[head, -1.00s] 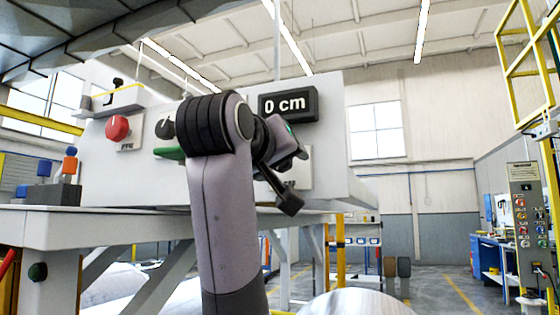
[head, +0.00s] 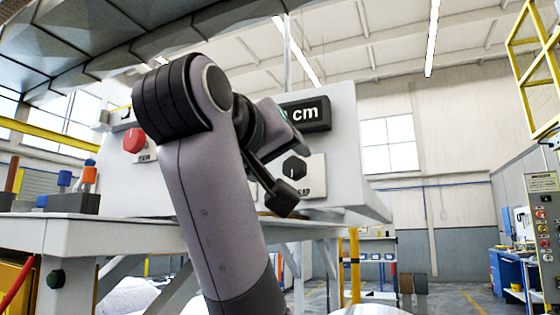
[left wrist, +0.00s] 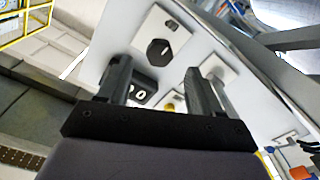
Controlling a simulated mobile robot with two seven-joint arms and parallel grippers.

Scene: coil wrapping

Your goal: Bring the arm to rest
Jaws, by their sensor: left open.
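My left arm (head: 205,190) rises from the bottom of the head view and bends over in front of a white control panel. My left gripper (head: 286,172) is at the end of it, pointing away toward the panel and partly hidden by the arm. In the left wrist view, the two black fingers of my left gripper (left wrist: 160,82) stand apart with nothing held between them. The panel's face shows beyond the fingers, with a black knob (left wrist: 158,52) and a dark display (left wrist: 142,93). My right gripper is not in view.
The white panel (head: 345,150) carries a red button (head: 133,140), a display reading "cm" (head: 305,113) and a black knob (head: 294,168). It stands on a light table (head: 110,232). Orange and blue pieces (head: 88,175) are at the left.

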